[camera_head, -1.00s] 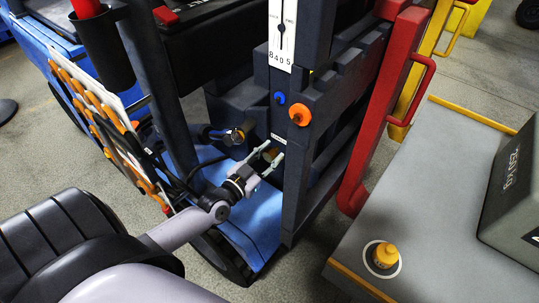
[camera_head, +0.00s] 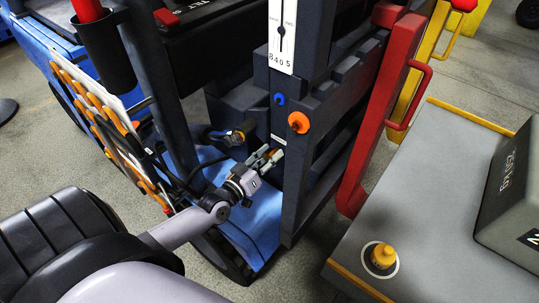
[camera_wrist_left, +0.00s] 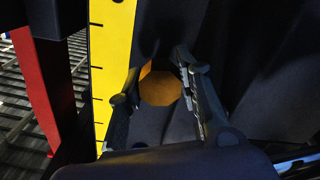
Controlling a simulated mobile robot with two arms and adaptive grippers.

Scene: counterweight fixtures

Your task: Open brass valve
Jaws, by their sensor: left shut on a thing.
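The brass valve (camera_wrist_left: 160,88) is a brown-orange, many-sided knob in a dark recess, seen in the left wrist view between the two fingers. My left gripper (camera_head: 271,157) reaches in from the left, low on the dark upright frame. It is shut on the valve, with one finger on each side, as the left wrist view (camera_wrist_left: 158,80) shows. In the head view the fingers mostly hide the valve. My right gripper is not in view.
An orange knob (camera_head: 298,122) and a small blue knob (camera_head: 279,98) sit on the frame (camera_head: 322,106) above the gripper. A red post (camera_head: 374,115) stands right of it. A grey bench (camera_head: 430,205) with a yellow knob (camera_head: 383,256) and a dark weight block (camera_head: 510,200) is at right.

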